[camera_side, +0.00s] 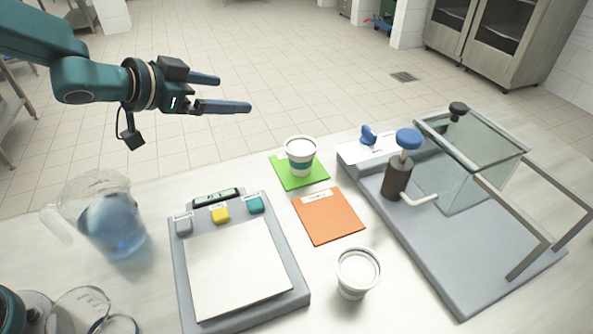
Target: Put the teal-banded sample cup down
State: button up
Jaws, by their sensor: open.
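The teal-banded sample cup (300,157) is white with a teal band and stands upright on the green mat (318,181). My gripper (234,93) is open and empty, up to the left of the cup and apart from it. Its two blue fingers point to the right. A second white cup (357,273) stands upright on the table at the front; no teal band shows on it.
An orange mat (329,216) lies bare beside the green one. A scale (238,269) with coloured buttons stands left of it. A jug of blue liquid (112,222) is at the left. A pump (398,176) and a glass tank (470,165) stand at the right.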

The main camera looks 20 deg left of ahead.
jog(key=s+a+r+n+g+y, duration=0.1)
jog(key=s+a+r+n+y, duration=0.1)
jog(key=s+a+y, duration=0.3)
jog(key=s+a+r+n+g+y, duration=0.1)
jog(key=s+a+r+n, duration=0.2)
jog(key=s, duration=0.3)
jog(key=s+d+f+g+h, duration=0.1)
jog(key=s+d+f+g, duration=0.1)
jog(key=s, duration=0.6)
jog(key=s+d+f+n+g+h, duration=0.1)
jog(key=s+f+g, duration=0.1)
jog(key=s, duration=0.6)
jog(key=shift+d, duration=0.35)
